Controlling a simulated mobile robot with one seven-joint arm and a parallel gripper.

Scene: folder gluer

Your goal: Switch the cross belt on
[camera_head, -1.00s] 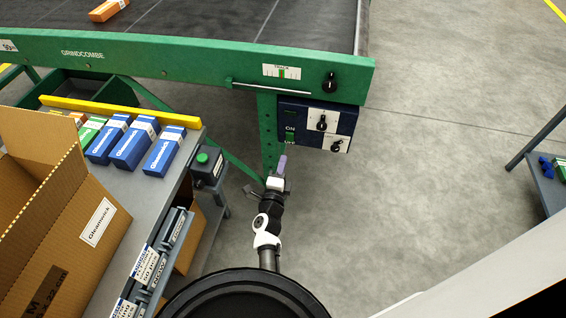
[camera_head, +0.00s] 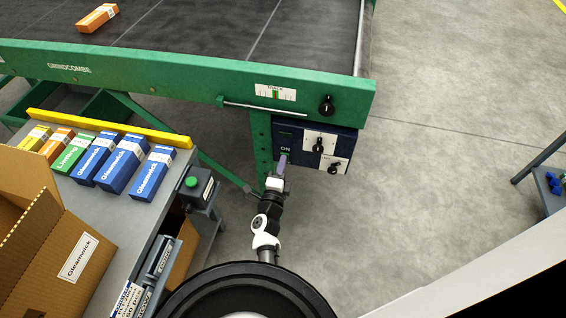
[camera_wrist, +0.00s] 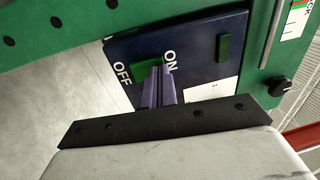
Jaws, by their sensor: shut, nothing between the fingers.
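The cross belt's dark blue control box (camera_head: 318,149) hangs under the green belt frame, with ON readable above my fingers. In the wrist view the box (camera_wrist: 190,62) carries a green rocker switch (camera_wrist: 146,68) between the words OFF and ON. My gripper (camera_head: 283,157) is shut and empty, with purple fingers. In the wrist view the fingertips (camera_wrist: 159,72) overlap the rocker on its ON side and hide part of it. I cannot tell whether they touch it or which way it is tilted. A small dark green window (camera_wrist: 223,47) is on the box.
Two black knobs on white plates (camera_head: 319,145) sit on the box; another knob (camera_head: 326,104) is on the green frame. A green push-button box (camera_head: 195,185) stands at the side table's edge, left of my arm. An orange carton (camera_head: 97,17) lies on the dark belt (camera_head: 200,30).

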